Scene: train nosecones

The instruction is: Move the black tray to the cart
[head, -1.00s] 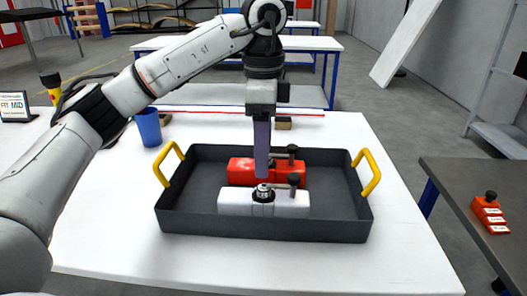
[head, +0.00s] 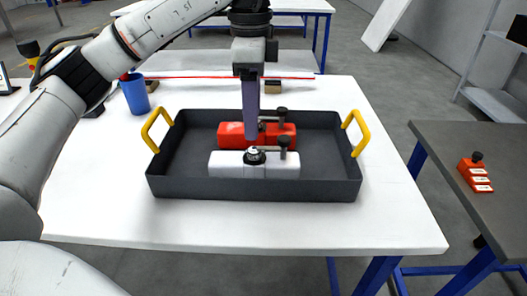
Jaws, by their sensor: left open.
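The black tray (head: 300,188) lies on the white table, with a yellow handle at its left end (head: 158,129) and another at its right end (head: 356,132). A red block (head: 231,136) and a white block (head: 225,164), each with black knobs, sit inside it. My left gripper (head: 250,136) is open and points down over the middle of the tray, in front of the red block in the picture. Its fingers show edge-on, and I cannot tell whether they touch anything. No object clearly shows as a cart. My right gripper is not in view.
The white table (head: 390,225) is bare right of and in front of the tray. A blue cup (head: 136,94) stands behind its left end. A grey-topped bench (head: 445,150) at the right holds a small red block (head: 474,173). A floor gap separates table and bench.

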